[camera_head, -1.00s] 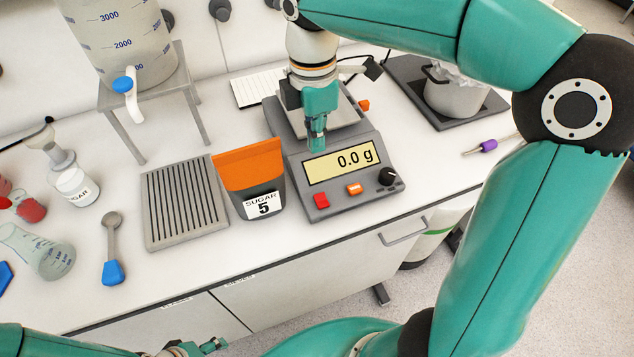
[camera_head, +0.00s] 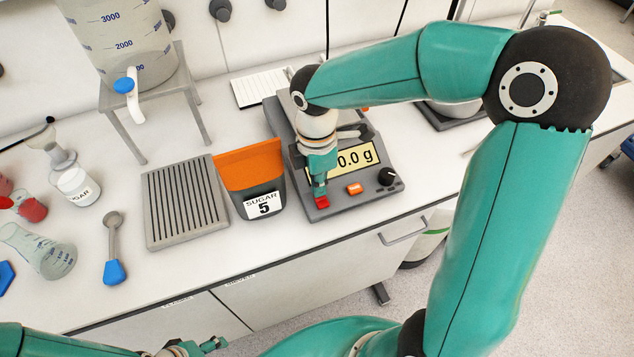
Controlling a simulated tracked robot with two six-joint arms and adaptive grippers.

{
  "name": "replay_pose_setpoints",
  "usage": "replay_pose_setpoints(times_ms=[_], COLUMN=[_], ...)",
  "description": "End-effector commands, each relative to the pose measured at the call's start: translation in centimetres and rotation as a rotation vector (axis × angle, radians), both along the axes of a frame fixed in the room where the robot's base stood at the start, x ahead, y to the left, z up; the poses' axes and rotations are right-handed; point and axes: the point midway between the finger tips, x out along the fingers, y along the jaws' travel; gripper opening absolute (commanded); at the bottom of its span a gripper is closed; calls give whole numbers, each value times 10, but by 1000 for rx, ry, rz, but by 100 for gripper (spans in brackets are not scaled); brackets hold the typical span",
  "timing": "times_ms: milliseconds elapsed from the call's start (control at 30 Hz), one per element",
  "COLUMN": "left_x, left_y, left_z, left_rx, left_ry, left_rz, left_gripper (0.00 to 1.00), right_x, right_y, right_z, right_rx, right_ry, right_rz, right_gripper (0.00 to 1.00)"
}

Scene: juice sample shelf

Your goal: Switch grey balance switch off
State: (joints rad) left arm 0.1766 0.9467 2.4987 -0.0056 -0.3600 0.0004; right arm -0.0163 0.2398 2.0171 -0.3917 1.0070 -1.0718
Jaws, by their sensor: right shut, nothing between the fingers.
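The grey balance (camera_head: 345,207) stands on the bench, its display (camera_head: 363,157) lit and partly covered by my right arm; "0.0 g" can be read. A red switch (camera_head: 322,202) sits at the front left of its panel, beside an orange button (camera_head: 354,189) and a black knob (camera_head: 387,177). My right gripper (camera_head: 320,190) is shut and empty, pointing down right at the red switch; I cannot tell whether it touches. My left gripper (camera_head: 205,346) is low at the bottom edge, away from the balance; its fingers are too small to judge.
An orange and grey container labelled "SUGAR 5" (camera_head: 252,185) stands close left of the balance. Further left are a ribbed grey tray (camera_head: 185,203), a blue-handled spoon (camera_head: 113,260) and glassware. The bench's front edge runs close before the balance.

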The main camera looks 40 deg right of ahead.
Motion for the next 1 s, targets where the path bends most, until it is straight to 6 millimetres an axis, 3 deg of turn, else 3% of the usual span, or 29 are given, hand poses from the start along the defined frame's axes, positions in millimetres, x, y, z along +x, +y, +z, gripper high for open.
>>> replay_pose_setpoints(times_ms=[333,1000], left_x=[0,0], left_y=[0,0], left_z=[14,11], left_rx=[0,0], left_ry=[0,0], left_rz=[0,0], left_gripper=[63,63], right_x=[-1,-14], right_y=[-1,3], right_z=[-4,0], right_rx=[17,16], right_ry=[78,72], right_rz=[-2,2], right_gripper=[0,0])
